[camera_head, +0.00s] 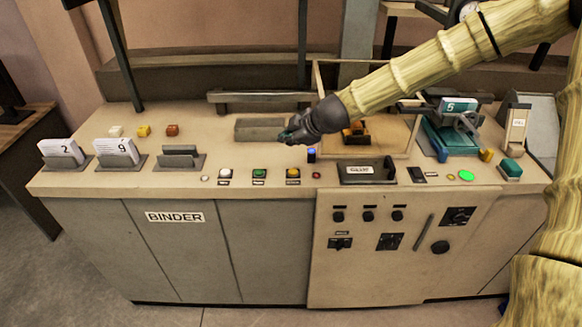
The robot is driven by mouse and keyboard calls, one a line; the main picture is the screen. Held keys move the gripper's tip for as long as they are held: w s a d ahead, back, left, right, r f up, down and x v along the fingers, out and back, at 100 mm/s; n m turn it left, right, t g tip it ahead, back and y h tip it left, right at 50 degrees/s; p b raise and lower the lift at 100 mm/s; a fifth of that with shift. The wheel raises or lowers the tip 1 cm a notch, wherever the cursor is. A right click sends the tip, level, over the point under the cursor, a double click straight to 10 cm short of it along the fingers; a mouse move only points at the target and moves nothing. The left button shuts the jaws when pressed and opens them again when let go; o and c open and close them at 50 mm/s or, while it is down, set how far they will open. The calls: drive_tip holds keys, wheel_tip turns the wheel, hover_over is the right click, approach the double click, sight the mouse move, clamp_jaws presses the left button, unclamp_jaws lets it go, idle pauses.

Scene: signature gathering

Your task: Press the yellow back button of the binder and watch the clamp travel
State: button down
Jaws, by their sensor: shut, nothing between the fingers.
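The binder is a long beige bench labelled BINDER (175,217). My gripper (285,138) is shut and empty. It is above the bench top, behind the yellow button in the picture and apart from it. A grey block or trough (258,129) lies just left of my gripper. A grey bar (262,97) stands behind it. I cannot tell which part is the clamp.
Card holders numbered 2 (62,152) and 9 (116,152) and an empty holder (180,158) stand at left. A blue-topped post (311,155) is close right of the yellow button. A teal machine (448,135) stands at right.

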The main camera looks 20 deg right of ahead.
drive_tip(key=b, duration=0.6)
hover_over(291, 173)
wheel_tip(291, 173, down, 7)
drive_tip(key=shift+w+r, duration=0.1)
drive_tip(key=shift+f+b, duration=0.75)
drive_tip(key=shift+f, duration=0.3)
drive_tip(key=shift+f, duration=0.15)
idle(0.5)
drive_tip(key=shift+f, duration=0.25)
